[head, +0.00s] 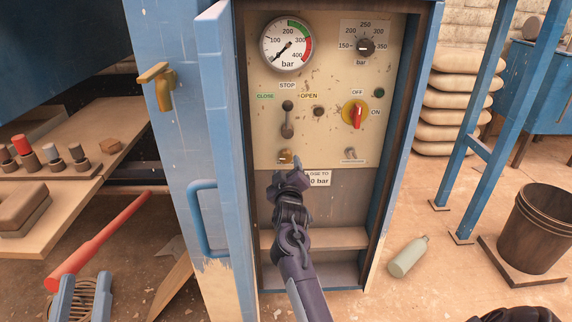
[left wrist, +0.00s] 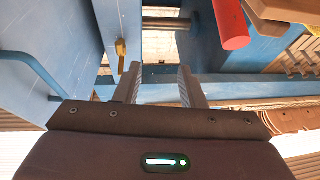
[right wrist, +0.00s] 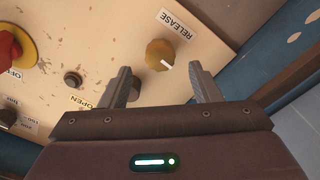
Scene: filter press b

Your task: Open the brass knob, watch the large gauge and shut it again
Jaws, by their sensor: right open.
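The brass knob (right wrist: 160,54) is on the cream panel beside a RELEASE label. In the right wrist view, my right gripper (right wrist: 163,78) is open with its fingertips just short of the knob, on either side of it. The knob (head: 285,157) also shows in the head view, just above my right gripper (head: 286,176), which hides the area below it. The large gauge (head: 288,45) is at the panel's top left; its needle points down-left, near zero. In the left wrist view, my left gripper (left wrist: 160,82) is open and empty, away from the panel.
The panel also has a black lever (head: 287,125), a red switch (head: 357,115) and a small dial (head: 365,47). The blue cabinet door (head: 215,130) stands open on the left. A brass tap (head: 159,88) sticks out beside it. A bottle (head: 408,256) lies on the floor.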

